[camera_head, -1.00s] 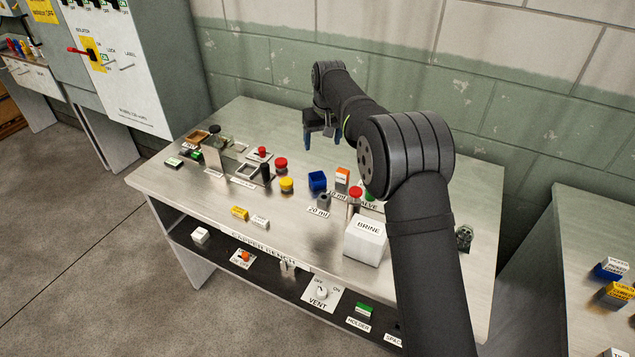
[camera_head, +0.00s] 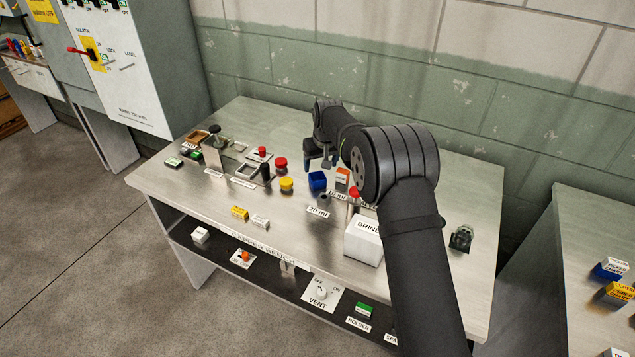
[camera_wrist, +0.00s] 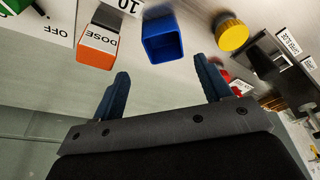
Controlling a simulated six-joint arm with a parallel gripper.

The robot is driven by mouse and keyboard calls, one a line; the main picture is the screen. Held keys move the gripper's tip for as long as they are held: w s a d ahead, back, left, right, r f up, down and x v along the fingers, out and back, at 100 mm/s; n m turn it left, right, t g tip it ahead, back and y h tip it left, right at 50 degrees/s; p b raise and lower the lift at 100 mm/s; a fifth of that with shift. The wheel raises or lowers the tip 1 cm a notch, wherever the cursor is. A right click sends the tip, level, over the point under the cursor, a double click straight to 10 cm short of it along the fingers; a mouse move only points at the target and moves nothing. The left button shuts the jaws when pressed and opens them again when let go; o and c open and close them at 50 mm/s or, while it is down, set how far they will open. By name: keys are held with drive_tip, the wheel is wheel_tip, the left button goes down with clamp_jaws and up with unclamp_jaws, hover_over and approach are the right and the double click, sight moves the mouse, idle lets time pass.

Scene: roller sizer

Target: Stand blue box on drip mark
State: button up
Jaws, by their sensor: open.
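The blue box (camera_head: 317,181) stands on the steel bench, in the middle of its top. In the wrist view the blue box (camera_wrist: 162,39) shows an open hollow side and lies just beyond my fingertips, between their lines. My gripper (camera_head: 321,161) is over the bench just behind the box. The wrist view shows my gripper (camera_wrist: 164,75) with its two blue fingers wide apart and nothing between them. I cannot make out a drip mark in either view.
An orange and white DOSE box (camera_wrist: 97,45) stands close beside the blue box. A yellow knob (camera_head: 286,184) is on its other side. A white BRINE box (camera_head: 364,240) stands nearer the front. The front left of the bench top is mostly clear.

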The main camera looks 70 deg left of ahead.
sight(318, 174)
drive_tip(key=x, duration=0.5)
drive_tip(key=shift+s+d+f, duration=0.25)
drive_tip(key=shift+s+d, duration=0.1)
drive_tip(key=c, duration=1.1)
